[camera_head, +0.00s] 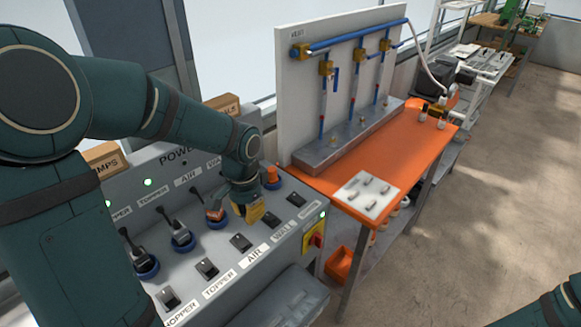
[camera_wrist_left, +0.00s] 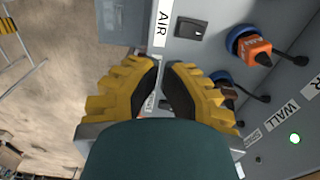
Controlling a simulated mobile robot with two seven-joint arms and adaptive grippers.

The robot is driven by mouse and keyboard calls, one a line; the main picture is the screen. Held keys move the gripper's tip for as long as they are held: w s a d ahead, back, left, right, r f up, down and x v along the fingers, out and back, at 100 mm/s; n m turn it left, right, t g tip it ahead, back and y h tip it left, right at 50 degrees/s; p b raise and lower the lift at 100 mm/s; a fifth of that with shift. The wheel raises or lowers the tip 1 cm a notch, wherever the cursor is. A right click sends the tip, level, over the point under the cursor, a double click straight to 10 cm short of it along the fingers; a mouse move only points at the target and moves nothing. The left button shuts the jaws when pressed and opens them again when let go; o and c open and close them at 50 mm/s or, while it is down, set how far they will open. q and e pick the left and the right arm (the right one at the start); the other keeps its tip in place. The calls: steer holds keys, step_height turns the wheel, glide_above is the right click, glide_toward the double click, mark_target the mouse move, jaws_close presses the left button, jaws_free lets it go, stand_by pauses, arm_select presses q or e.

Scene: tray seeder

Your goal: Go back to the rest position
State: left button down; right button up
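My left arm reaches in from the left of the head view, over the sloped grey control panel (camera_head: 225,262). My left gripper (camera_head: 250,214) has yellow fingers and hangs low over the panel, close to the switches. In the left wrist view its two fingers (camera_wrist_left: 163,66) are near each other, with a narrow gap and nothing held between them. Panel surface shows through the gap. Whether a fingertip touches the panel I cannot tell. Part of my right arm shows at the bottom right corner of the head view; its gripper is out of the picture.
The panel carries black rocker switches (camera_head: 207,268), blue-ringed plugs (camera_head: 180,240) and a red-and-yellow switch (camera_head: 314,238). An orange table (camera_head: 395,165) to the right bears an upright white board (camera_head: 310,75) with blue pipes and a white plate (camera_head: 367,194). Open floor (camera_head: 490,200) lies further right.

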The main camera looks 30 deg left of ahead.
arm_select(q)
steer(key=shift+f, duration=0.1)
steer(key=s+d+f+n+t+h, duration=0.1)
steer(key=s+d+f+n+h, duration=0.1)
steer(key=d+f, duration=0.8)
steer(key=s+d+f+n+h, duration=0.1)
steer(key=s+d+f+n, duration=0.1)
steer(key=d+f, duration=0.8)
step_height(320, 180, down, 4)
steer(key=shift+s+d+f+n+t+h+b, duration=0.1)
steer(key=shift+s+d+n+t+h+b, duration=0.1)
steer(key=shift+d+n+t+h+b, duration=0.15)
steer(key=c, duration=1.3)
jaws_free()
steer(key=shift+s+d+f, duration=0.2)
steer(key=shift+s+f, duration=0.1)
steer(key=shift+f, duration=0.05)
steer(key=shift+c, duration=0.2)
steer(key=o, duration=0.5)
steer(key=shift+s+d+f, duration=0.1)
steer(key=o, duration=0.5)
steer(key=shift+n, duration=0.25)
